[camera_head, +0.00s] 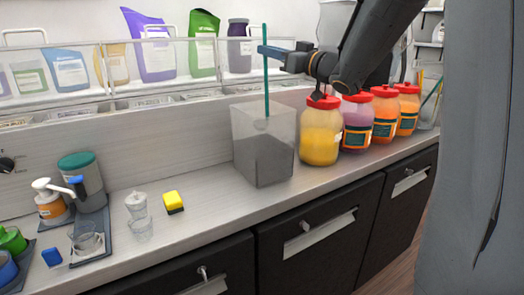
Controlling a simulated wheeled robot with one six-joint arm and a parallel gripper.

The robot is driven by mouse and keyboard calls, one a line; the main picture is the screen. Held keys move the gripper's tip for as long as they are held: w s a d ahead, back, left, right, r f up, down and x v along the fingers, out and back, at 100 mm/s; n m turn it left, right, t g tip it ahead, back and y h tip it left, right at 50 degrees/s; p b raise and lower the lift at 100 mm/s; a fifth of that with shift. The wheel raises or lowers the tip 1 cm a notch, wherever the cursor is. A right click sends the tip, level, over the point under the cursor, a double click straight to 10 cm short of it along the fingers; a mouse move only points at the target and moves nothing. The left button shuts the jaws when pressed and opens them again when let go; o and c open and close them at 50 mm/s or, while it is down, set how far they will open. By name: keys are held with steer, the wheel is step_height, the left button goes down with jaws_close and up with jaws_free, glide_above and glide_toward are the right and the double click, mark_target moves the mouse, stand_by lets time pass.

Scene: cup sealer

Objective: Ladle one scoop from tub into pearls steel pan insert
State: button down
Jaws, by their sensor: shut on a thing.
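A clear square tub (243,118) stands on the counter near the middle, filled to over half with a dark grey mass. A thin teal ladle handle (266,80) stands almost upright over the tub. Its lower end shows at the tub's upper inside, above or at the grey mass; I cannot tell how deep it sits. A row of steel pan inserts (160,101) runs along the raised ledge behind; I cannot tell which one is for pearls.
Jars with red lids stand right of the tub, including a yellow one (320,135). Pouches (150,48) stand on a shelf behind a rail.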

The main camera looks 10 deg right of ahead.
step_height(320, 180, down, 10)
steer(key=b, duration=0.5)
stand_by(0.8)
stand_by(0.9)
step_height(320, 180, up, 20)
steer(key=p, duration=1.5)
steer(key=shift+r+p, duration=0.15)
steer(key=shift+p, duration=0.2)
stand_by(0.7)
stand_by(1.3)
